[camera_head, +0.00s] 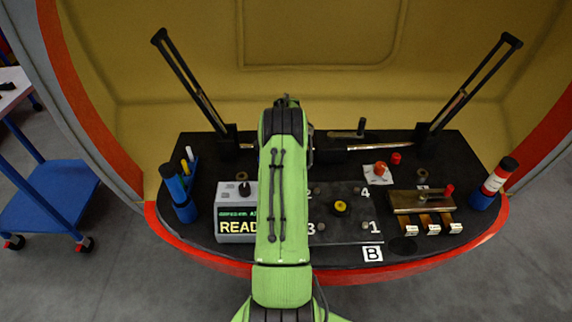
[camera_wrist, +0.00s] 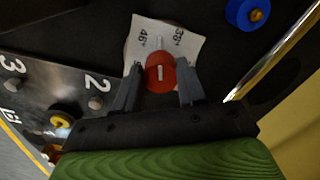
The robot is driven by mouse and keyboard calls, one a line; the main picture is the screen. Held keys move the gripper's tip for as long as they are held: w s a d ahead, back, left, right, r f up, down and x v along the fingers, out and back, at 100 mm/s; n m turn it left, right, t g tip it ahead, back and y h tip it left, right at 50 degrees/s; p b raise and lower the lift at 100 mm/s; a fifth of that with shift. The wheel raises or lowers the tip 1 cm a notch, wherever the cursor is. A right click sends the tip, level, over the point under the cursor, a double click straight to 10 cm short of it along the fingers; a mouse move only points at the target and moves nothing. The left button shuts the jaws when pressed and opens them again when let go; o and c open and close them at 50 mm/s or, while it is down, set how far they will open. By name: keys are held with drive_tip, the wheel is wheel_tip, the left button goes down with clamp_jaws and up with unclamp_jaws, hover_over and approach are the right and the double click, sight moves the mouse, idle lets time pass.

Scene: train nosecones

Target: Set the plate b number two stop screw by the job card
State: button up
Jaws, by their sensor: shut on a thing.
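Plate B (camera_head: 345,230) is a dark plate with corner numbers 1 to 4 and a yellow-collared knob (camera_head: 340,207) near its middle. Its number two screw (camera_wrist: 96,102) shows in the wrist view as a small grey stud beside the "2". My gripper (camera_wrist: 160,90) is shut on a red round knob (camera_wrist: 160,75) with a pale slot. The knob is over a white card (camera_wrist: 140,38) with angle figures, beside plate B. In the head view my green arm hides the gripper and this knob. I cannot make out a job card.
A grey box (camera_head: 236,237) reading "READ..." stands left of plate B. A second red knob (camera_head: 380,169) is on a white card at right. A brass block (camera_head: 420,201) with tags lies farther right. A blue part (camera_wrist: 240,14) is near my gripper.

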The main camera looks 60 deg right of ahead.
drive_tip(key=n+p, duration=0.1)
drive_tip(key=n, duration=0.4)
drive_tip(key=shift+r, duration=0.1)
drive_tip(key=n+p, duration=0.1)
drive_tip(key=n, duration=0.4)
drive_tip(key=shift+s+n, duration=0.1)
drive_tip(key=shift+n, duration=0.3)
drive_tip(key=n, duration=1)
drive_tip(key=shift+d, duration=0.1)
drive_tip(key=shift+n, duration=0.4)
drive_tip(key=o, duration=1.1)
